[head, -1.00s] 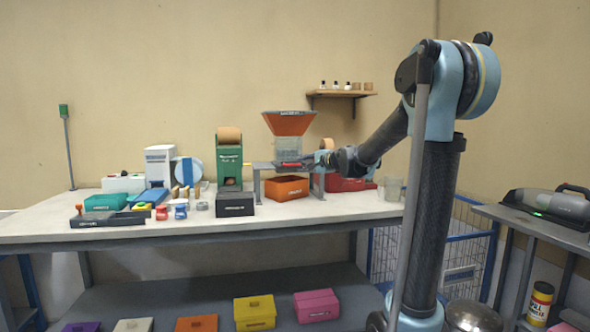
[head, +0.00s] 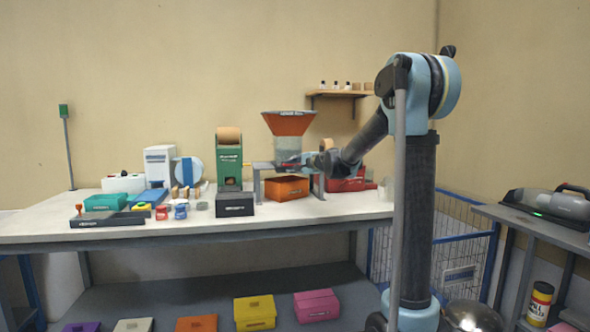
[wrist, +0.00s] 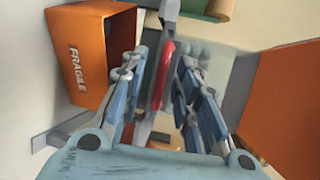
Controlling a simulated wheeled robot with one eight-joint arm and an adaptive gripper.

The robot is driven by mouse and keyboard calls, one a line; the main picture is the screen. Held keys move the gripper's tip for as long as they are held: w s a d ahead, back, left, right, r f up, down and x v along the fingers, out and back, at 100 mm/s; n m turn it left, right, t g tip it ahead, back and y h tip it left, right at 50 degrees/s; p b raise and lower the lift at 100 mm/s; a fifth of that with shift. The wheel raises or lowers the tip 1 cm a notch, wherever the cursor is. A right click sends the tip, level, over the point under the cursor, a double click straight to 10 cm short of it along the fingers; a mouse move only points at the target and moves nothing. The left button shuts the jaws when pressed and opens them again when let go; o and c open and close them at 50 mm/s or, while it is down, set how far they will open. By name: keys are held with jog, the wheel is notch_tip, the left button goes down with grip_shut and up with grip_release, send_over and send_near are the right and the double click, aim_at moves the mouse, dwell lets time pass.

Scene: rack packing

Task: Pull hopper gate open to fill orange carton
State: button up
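The hopper (head: 289,124) has an orange funnel over a clear lower section and stands on a grey frame at the back of the bench. Its gate has a red handle (wrist: 163,75). The orange carton (head: 287,189) is open-topped and sits on the bench under the hopper. Its FRAGILE side (wrist: 75,68) shows at the left of the wrist view. My gripper (wrist: 161,60) is at the gate, with its blue fingers apart and the red handle between them. Narrow gaps seem to show on both sides, so contact is not clear. The carton's inside is mostly hidden.
A black box (head: 235,205) and a green dispenser (head: 229,160) stand left of the hopper. A red bin (head: 346,183) is behind my gripper on the right. The bench (head: 300,212) is clear in front of the carton.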

grip_shut()
jog(key=s+d, duration=0.3)
jog(key=s, duration=0.7)
jog(key=shift+a, duration=0.1)
grip_release()
jog(key=shift+w, duration=0.1)
jog(key=v, duration=1.2)
